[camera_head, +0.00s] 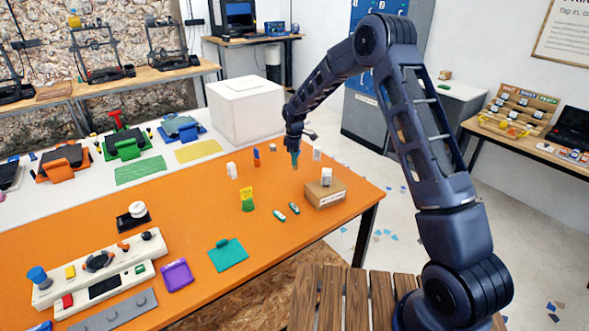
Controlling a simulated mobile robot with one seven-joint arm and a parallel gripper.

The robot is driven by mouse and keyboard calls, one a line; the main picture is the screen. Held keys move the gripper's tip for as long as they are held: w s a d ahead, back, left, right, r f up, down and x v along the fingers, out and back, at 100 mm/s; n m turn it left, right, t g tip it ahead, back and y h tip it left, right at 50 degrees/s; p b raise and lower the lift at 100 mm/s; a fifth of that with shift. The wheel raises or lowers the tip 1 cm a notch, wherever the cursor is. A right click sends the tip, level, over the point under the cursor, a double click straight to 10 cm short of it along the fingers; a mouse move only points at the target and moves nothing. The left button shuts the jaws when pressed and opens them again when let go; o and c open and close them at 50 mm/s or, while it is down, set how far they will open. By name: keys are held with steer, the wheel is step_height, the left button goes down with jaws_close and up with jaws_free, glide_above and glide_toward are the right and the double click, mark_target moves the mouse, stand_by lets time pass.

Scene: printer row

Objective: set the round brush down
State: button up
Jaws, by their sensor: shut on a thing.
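My gripper (294,146) is at the far right part of the orange table (330,233), shut on a slim upright teal thing. This looks like the round brush (295,160), though it is small and its bristles cannot be made out. It points down from the jaws, behind the cardboard box. I cannot tell whether its lower end touches the tabletop. The fingertips are small and dark in this view.
A cardboard box (325,197) with a white item on top stands close in front. Two small green-and-white tools (286,212), a yellow-green packet (247,199) and a white bottle (232,171) stand or lie nearby. A large white box (245,112) is behind.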

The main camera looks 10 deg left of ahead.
mark_target(295, 168)
steer(key=shift+f, duration=2.55)
steer(key=shift+f, duration=0.15)
steer(key=o, duration=1)
steer(key=shift+c, duration=0.2)
step_height(295, 168, up, 12)
steer(key=shift+r, duration=0.15)
steer(key=shift+r, duration=0.1)
